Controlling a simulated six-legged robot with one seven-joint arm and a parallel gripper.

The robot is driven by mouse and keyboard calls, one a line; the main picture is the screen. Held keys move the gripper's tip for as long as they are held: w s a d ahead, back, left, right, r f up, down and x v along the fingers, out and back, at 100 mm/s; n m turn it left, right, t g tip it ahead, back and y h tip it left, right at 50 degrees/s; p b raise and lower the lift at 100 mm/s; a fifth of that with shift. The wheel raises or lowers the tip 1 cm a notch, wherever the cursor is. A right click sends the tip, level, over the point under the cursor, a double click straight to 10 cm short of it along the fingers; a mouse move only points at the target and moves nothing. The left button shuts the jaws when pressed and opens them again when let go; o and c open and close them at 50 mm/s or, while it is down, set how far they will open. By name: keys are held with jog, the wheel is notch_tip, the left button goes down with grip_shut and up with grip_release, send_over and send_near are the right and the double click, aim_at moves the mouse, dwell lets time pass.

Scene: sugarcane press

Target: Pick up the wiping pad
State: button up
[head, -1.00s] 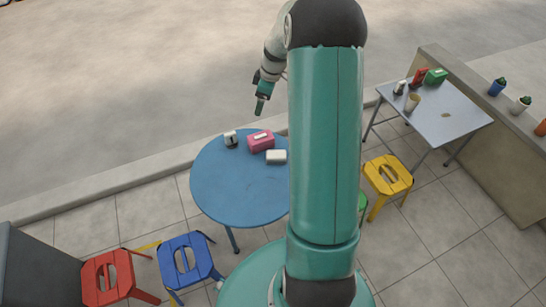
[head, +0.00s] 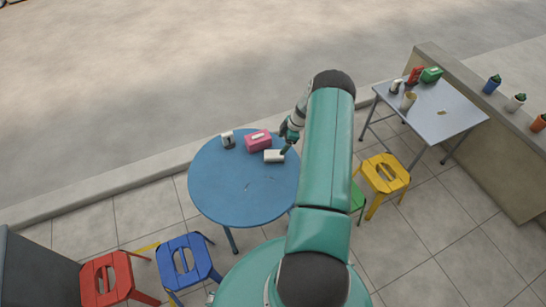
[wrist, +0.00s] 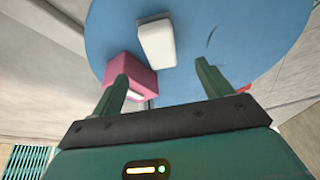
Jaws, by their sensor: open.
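The wiping pad (head: 274,156) is a small white block lying on the round blue table (head: 235,190), near its right far side. It also shows in the wrist view (wrist: 157,42), ahead of my fingertips and between their lines. My gripper (head: 287,150) is just right of the pad in the head view, low over the table edge. In the wrist view my gripper (wrist: 163,78) has its two fingers wide apart with nothing between them.
A pink box (head: 258,140) stands close behind the pad, with a small white-and-dark container (head: 228,140) to its left. Blue (head: 187,262), red (head: 108,279) and yellow (head: 384,174) stools stand around. A grey table (head: 432,112) holds several items at right. The blue table's front is clear.

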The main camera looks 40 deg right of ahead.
aim_at(274, 153)
jog(key=x, duration=1)
jog(key=shift+c, duration=0.2)
jog(key=c, duration=1.1)
jog(key=shift+r, duration=0.2)
notch_tip(274, 153, up, 18)
jog(key=shift+f, duration=0.15)
